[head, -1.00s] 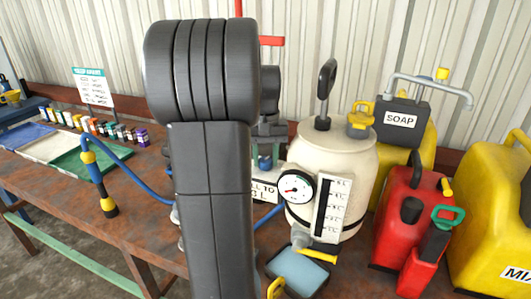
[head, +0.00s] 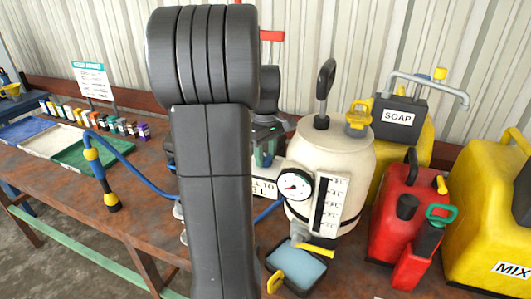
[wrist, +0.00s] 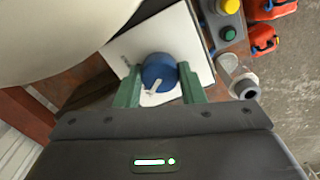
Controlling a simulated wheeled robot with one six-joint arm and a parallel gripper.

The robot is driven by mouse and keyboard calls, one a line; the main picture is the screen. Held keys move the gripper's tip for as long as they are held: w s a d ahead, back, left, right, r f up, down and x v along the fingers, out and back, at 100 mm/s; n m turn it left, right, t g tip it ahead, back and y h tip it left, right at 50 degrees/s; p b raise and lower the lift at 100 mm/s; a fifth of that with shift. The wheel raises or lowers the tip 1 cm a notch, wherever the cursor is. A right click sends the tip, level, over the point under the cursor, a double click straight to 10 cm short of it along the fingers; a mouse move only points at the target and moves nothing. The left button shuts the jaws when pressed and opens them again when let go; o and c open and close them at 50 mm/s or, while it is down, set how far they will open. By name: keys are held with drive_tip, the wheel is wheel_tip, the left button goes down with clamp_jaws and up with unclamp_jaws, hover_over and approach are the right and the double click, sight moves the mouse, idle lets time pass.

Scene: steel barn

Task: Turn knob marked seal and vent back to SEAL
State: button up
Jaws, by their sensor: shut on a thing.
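In the wrist view a blue knob (wrist: 159,71) with a white pointer sits on a white plate (wrist: 205,66). The pointer is towards the bottom of the picture, slightly left. Faint marks left of the knob are too small to read. My gripper (wrist: 160,78) has its two green fingers on either side of the knob and is shut on it.
A cream tank (head: 335,150) with a dial gauge (head: 294,186) stands right of my arm. Red cans (head: 402,215) and yellow containers (head: 490,215) crowd the right. A grey box with yellow and green buttons (wrist: 229,33) is near the knob.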

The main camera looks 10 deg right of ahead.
sight(265, 156)
idle(0.4)
drive_tip(key=o, duration=1)
wheel_tip(265, 156, up, 14)
drive_tip(key=shift+f+b, duration=0.1)
drive_tip(key=shift+b, duration=0.35)
wheel_tip(265, 156, down, 14)
drive_tip(key=shift+r+p, duration=0.1)
drive_tip(key=shift+p, duration=0.35)
